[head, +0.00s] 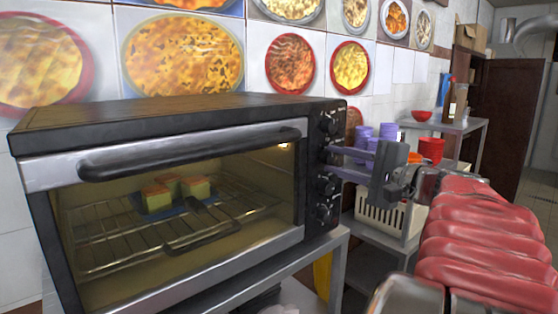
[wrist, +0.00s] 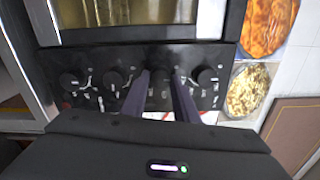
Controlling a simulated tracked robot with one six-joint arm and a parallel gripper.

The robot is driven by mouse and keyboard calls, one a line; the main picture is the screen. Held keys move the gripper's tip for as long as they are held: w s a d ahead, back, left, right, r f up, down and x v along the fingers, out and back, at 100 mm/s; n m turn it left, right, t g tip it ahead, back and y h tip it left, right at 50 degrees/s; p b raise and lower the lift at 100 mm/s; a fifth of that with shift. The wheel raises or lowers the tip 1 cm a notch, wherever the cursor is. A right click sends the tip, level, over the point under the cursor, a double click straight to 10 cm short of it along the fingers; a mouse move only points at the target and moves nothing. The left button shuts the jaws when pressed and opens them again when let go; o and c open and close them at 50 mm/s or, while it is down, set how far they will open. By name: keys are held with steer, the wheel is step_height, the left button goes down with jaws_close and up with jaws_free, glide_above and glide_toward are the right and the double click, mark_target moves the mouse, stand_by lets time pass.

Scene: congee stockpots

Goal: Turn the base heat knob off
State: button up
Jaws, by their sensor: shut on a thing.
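A black and steel toaster oven (head: 190,112) stands on a metal table, with a column of several round black knobs on its right-hand panel (head: 340,115). My gripper (head: 334,160) reaches in from the right, its two fingers at the second knob from the top. In the wrist view my gripper (wrist: 158,82) has its fingers on either side of this knob (wrist: 158,76), shut on it. Other knobs show beside it: the end knob (wrist: 205,75) to the right and two (wrist: 113,79) to the left. The labels are too small to read, so which knob is base heat cannot be told.
Inside the oven, food pieces sit on a blue tray (head: 155,204) on the wire rack (head: 110,225). The oven's door handle (head: 190,154) runs across the front. Behind my arm are purple cups (head: 364,135), red bowls (head: 432,149) and a white basket (head: 378,212).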

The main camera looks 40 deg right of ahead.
steer(key=shift+a+f, duration=0.1)
steer(key=shift+f, duration=0.1)
steer(key=o, duration=1.1)
steer(key=shift+r, duration=0.15)
steer(key=shift+s, duration=0.1)
steer(key=s, duration=0.4)
steer(key=s+d, duration=0.1)
steer(key=s, duration=0.8)
steer(key=shift+s+d, duration=0.15)
steer(key=shift+s, duration=0.15)
